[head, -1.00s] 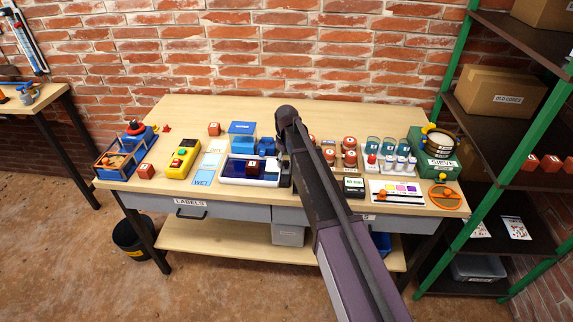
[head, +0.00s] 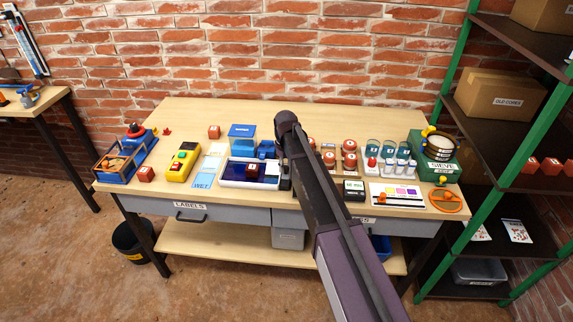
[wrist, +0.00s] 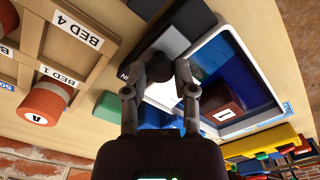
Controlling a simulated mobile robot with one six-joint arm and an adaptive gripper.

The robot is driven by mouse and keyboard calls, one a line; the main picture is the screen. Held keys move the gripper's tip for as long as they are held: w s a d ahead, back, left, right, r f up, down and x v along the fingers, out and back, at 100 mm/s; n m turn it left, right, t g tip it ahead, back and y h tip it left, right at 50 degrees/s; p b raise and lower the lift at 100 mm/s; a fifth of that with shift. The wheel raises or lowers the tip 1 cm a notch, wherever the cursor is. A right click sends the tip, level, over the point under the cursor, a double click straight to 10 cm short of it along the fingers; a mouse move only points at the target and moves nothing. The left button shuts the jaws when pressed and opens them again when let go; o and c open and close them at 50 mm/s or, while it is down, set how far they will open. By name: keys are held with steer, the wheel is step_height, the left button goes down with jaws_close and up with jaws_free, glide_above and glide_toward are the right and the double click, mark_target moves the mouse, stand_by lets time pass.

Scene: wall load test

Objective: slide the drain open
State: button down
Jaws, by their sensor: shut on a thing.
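A white-rimmed tray (head: 223,174) with a dark blue inside stands at the middle of the bench. A small red-brown block (head: 251,168) sits in it; in the wrist view the block (wrist: 222,106) bears a 1. At the tray's right end is a dark drain part (head: 285,170), mostly hidden by my arm. In the wrist view my gripper (wrist: 168,80) is shut on a dark round knob (wrist: 158,66) beside the tray's end. My fingers partly cover the knob. I cannot tell how far the drain is open.
A yellow button box (head: 182,161) and a wet-label card (head: 203,180) lie left of the tray. Red-brown jars (head: 348,160) in a wooden rack stand close on the right.

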steer(key=shift+s, duration=1.65)
steer(key=shift+c, duration=2.1)
jaws_free()
steer(key=shift+w, duration=0.2)
steer(key=w, duration=0.4)
step_height(320, 180, up, 14)
steer(key=p, duration=1.4)
steer(key=s+d+f+m+b, duration=0.4)
steer(key=s+d, duration=0.7)
steer(key=s, duration=0.1)
steer(key=s+d+f+m+b, duration=0.4)
steer(key=s+d, duration=0.7)
steer(key=s, duration=0.1)
steer(key=shift+f+b, duration=0.4)
